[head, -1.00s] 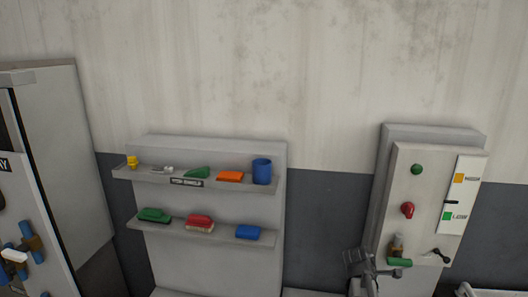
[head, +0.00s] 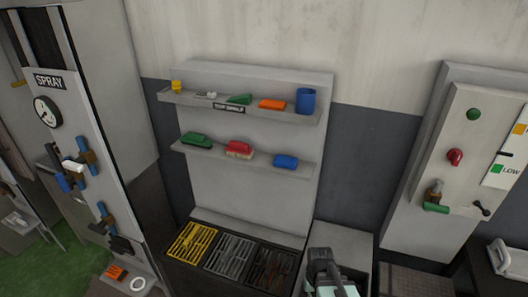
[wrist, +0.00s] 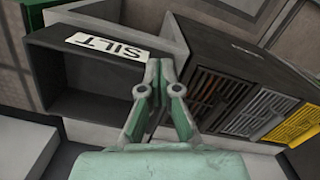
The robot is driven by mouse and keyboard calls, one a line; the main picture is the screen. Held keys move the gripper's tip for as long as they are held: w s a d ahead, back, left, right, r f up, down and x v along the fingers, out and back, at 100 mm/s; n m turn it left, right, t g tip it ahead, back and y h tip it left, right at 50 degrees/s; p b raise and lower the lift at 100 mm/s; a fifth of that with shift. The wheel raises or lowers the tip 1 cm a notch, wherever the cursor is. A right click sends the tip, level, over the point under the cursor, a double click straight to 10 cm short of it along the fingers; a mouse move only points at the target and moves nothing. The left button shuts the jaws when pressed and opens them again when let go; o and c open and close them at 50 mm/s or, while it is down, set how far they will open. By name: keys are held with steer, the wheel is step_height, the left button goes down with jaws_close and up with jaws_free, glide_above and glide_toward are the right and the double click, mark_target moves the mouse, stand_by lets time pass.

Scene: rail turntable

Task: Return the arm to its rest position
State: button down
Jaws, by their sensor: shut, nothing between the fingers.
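In the wrist view my gripper (wrist: 160,68) points away from the camera with its two pale green fingers together at the tips. Nothing is held between them. An open dark bin (wrist: 85,85) with a white label reading SILT (wrist: 105,45) lies beyond and to the left of the fingers. In the head view part of my arm (head: 322,268) shows at the bottom edge, right of the slotted trays; the fingertips are not clear there.
Yellow (head: 190,243), grey and dark slotted trays sit below a two-shelf rack (head: 245,165) holding brushes and a blue cup (head: 305,100). A SPRAY panel (head: 70,140) stands left. A grey panel with red and green knobs (head: 455,157) stands right.

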steer(key=s+f+g+b, duration=0.6)
steer(key=s+f+b, duration=0.2)
steer(key=s+f, duration=1.6)
steer(key=shift+s, duration=1.15)
